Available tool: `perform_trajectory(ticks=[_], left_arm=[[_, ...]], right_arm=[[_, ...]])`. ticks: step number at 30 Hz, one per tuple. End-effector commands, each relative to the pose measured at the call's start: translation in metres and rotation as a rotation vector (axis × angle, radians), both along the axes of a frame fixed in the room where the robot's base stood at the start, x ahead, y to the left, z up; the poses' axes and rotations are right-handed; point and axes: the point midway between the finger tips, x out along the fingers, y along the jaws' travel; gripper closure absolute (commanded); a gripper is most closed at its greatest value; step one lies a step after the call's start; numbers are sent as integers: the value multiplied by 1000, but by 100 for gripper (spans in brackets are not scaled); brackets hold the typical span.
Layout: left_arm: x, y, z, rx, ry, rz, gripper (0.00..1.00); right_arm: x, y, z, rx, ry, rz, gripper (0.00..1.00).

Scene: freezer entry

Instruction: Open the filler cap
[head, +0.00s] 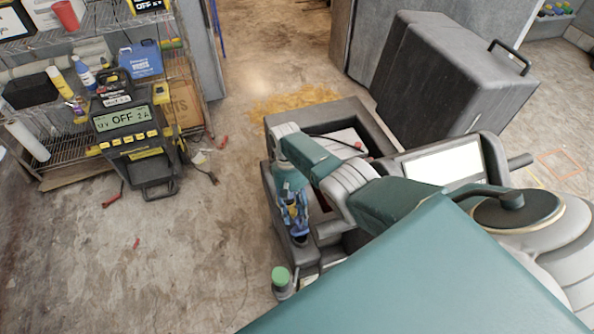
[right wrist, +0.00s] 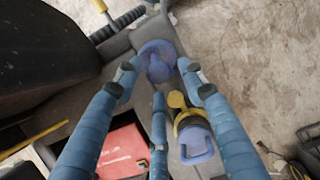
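A round blue cap (right wrist: 157,60) sits on the grey machine body in the right wrist view. I take it for the filler cap. A yellow cap with a pale blue flap (right wrist: 193,138) is beside it, lower right. My right gripper (head: 298,232) points down over the left side of the grey machine (head: 276,190) in the head view and hides the blue cap there. In the right wrist view its blue fingers (right wrist: 159,84) are spread, with the cap beyond and between the tips. I cannot tell if they touch it. My left gripper is not in view.
A green-topped post (head: 281,277) stands at the machine's near corner. A red box (right wrist: 122,150) lies inside the machine. A large dark grey case (head: 440,75) is behind it. A wire shelf with a charger (head: 125,120) is at left. Floor between is mostly clear.

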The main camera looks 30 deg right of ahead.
Motion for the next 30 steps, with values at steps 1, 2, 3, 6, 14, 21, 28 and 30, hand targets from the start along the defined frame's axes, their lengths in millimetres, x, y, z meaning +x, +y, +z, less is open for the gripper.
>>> perform_trajectory(ticks=[1, 2, 3, 6, 14, 21, 28, 30], left_arm=[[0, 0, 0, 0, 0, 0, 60], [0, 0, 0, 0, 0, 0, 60], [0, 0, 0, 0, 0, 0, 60], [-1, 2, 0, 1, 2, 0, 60], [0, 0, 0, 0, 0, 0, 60], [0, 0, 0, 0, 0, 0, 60], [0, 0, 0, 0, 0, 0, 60], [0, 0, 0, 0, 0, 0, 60]], right_arm=[[-1, 0, 0, 1, 2, 0, 60], [-1, 1, 0, 2, 3, 0, 60], [-1, 1, 0, 2, 4, 0, 60], [0, 1, 2, 2, 4, 0, 60], [16, -4, 40, 2, 1, -1, 60], [35, -9, 86, 2, 1, -1, 60], [43, -11, 108, 2, 4, 1, 60], [44, -11, 110, 2, 5, 1, 60]])
